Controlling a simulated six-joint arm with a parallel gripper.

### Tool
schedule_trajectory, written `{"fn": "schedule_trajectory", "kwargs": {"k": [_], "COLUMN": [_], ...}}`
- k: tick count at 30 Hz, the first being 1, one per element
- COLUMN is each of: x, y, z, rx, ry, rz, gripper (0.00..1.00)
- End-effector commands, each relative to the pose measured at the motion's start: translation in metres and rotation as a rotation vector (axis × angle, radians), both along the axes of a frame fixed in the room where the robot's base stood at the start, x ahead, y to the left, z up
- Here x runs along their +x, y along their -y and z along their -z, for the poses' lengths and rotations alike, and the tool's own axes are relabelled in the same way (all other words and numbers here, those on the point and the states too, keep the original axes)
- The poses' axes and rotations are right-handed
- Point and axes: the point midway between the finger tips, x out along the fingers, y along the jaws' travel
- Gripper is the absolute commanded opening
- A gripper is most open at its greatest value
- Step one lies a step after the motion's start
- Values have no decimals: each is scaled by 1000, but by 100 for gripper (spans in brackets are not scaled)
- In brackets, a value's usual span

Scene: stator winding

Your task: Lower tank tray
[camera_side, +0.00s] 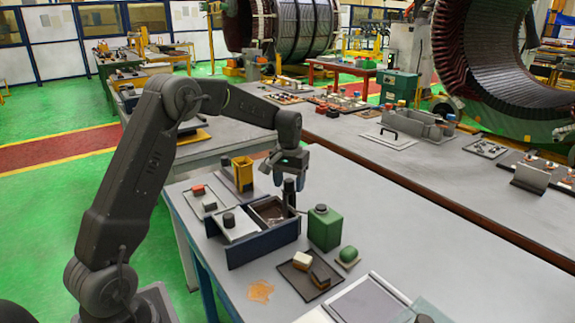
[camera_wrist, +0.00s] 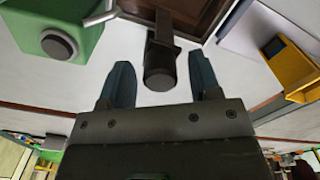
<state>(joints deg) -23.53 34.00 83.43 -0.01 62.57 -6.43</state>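A dark blue tank (camera_side: 262,247) stands on the grey bench. Its right part holds a brown tray (camera_side: 268,208), which also shows at the top of the wrist view (camera_wrist: 190,12). A dark upright handle with a round knob (camera_side: 289,192) rises at the tray's back right edge; it shows in the wrist view (camera_wrist: 160,68). My gripper (camera_side: 287,170) is just above the handle, pointing down. In the wrist view my gripper (camera_wrist: 162,84) is open, with the knob between its fingers and gaps at both sides. The tray's underside is hidden.
A green canister (camera_side: 324,230) with a dark cap stands right of the tank. A pale lid with a black knob (camera_side: 234,226) is on the tank's left part. A yellow holder (camera_side: 243,174) stands behind. A dark plate with small blocks (camera_side: 310,276) lies in front.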

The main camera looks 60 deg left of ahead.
Motion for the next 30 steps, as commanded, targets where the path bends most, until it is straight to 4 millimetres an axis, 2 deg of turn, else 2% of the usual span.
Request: {"fn": "schedule_trajectory", "kwargs": {"k": [8,30], "x": [0,0], "y": [0,0], "z": [-3,-56], "rx": [0,0], "ry": [1,1], "rz": [0,0], "gripper": [57,57]}}
